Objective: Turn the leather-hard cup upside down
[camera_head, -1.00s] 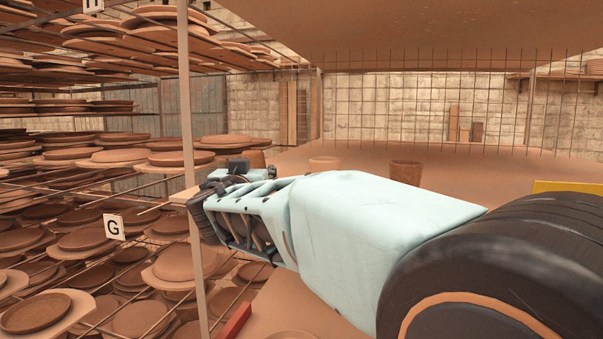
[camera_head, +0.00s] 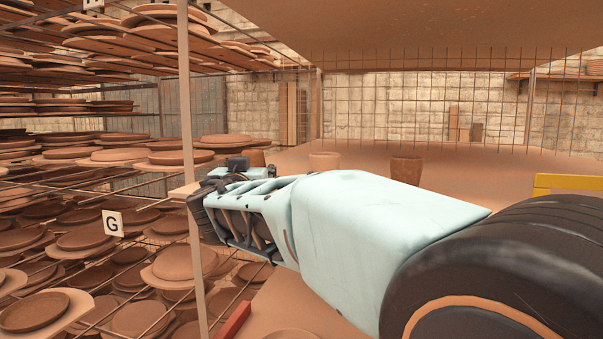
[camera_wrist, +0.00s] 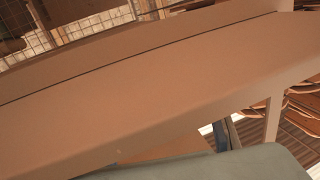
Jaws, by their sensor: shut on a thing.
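My gripper (camera_head: 200,205) reaches to the left beside the upright post of the plate rack. Its fingers are mostly hidden by its own body. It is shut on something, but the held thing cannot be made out. A pale tan piece (camera_head: 181,192) shows just past the gripper's end, partly behind the post; I cannot tell what it is. A pale cup (camera_head: 324,161) and a darker brown cup (camera_head: 405,171) stand on the clay-coloured table (camera_head: 470,175). Another brown cup-like shape (camera_head: 257,158) shows just behind the gripper. I cannot tell which of these is the leather-hard one.
A rack (camera_head: 187,110) with several shelves of clay plates, labelled G (camera_head: 113,223), fills the left, close to my gripper. A broad tan panel (camera_head: 450,35) hangs overhead. In the wrist view a broad tan surface (camera_wrist: 150,100) crosses very near.

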